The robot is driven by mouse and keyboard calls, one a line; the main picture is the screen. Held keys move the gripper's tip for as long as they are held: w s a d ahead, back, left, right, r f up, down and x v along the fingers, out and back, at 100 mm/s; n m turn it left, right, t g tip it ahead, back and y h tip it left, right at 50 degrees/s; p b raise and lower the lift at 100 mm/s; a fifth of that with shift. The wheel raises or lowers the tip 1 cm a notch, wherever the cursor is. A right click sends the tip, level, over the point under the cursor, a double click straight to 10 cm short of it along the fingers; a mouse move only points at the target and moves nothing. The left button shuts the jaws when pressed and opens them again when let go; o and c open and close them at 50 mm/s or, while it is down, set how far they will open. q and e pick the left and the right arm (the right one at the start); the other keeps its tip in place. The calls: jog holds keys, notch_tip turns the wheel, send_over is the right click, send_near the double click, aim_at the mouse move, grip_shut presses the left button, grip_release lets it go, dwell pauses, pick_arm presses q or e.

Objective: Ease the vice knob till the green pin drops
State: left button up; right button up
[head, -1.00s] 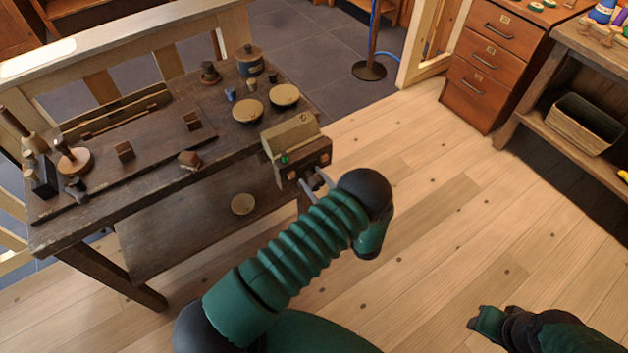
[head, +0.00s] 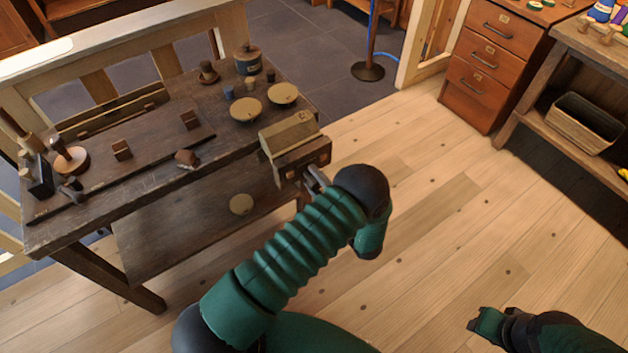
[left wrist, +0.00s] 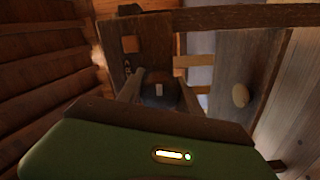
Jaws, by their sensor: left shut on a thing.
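The vice (head: 289,134) is at the bench's right front corner, a pale block with a dark wooden jaw (head: 303,162) facing my arm. My left gripper (head: 316,180) is at the front of that jaw. In the left wrist view my left gripper (left wrist: 160,88) has its two fingers on either side of the dark vice knob (left wrist: 158,92) and is shut on it. The knob is hidden in the head view. I see no green pin in either view now. My right gripper (head: 477,318) is low at the right, away from the bench; its opening is unclear.
The bench top (head: 150,188) holds two brass dishes (head: 246,109), a lidded pot (head: 248,61) and several small turned pieces. Drawers (head: 487,65) stand at the back right. The wooden floor (head: 430,220) is clear.

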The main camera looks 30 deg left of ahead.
pick_arm(q)
jog(key=n+b, duration=0.1)
jog(key=n, duration=0.2)
jog(key=shift+f+n, duration=0.1)
jog(key=shift+n, duration=0.2)
jog(key=n+b, duration=0.1)
jog(key=n, duration=0.2)
jog(key=shift+n, duration=0.3)
jog(key=n+b, duration=0.2)
jog(key=n, duration=0.1)
jog(key=shift+n, duration=0.4)
jog(key=n+b, duration=0.2)
jog(key=shift+f+n, duration=0.1)
jog(key=shift+n, duration=0.2)
jog(key=n+b, duration=0.6)
jog(key=shift+s+a+b, duration=0.1)
jog(key=shift+b, duration=0.25)
jog(key=shift+r+n+b, duration=0.25)
jog(key=shift+n+b, duration=0.85)
jog(key=shift+b, duration=0.2)
